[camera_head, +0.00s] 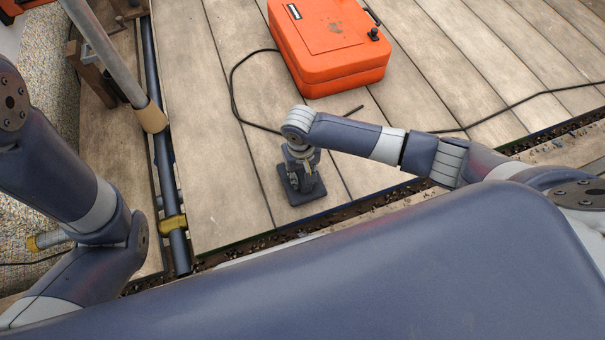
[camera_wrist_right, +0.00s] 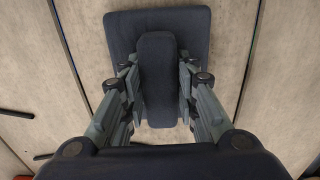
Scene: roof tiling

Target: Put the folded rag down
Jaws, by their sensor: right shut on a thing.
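The folded rag (camera_head: 308,195) is a dark blue-grey square pad with a raised middle part. My right gripper (camera_head: 300,176) points down over it, in the middle of the head view. In the right wrist view the fingers (camera_wrist_right: 158,100) are shut on the raised strip of the folded rag (camera_wrist_right: 195,28), one on each side. The flat part of the rag is level, at or just above the wooden boards; I cannot tell whether it touches them. My left arm comes in at the left, and its gripper is out of view.
The grey plank deck (camera_head: 215,160) is clear around the rag. An orange case (camera_head: 330,50) stands behind it, with a black cable (camera_head: 235,85) curving across the boards. Scaffold pipes (camera_head: 165,160) run along the left, and the deck's near edge lies close in front.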

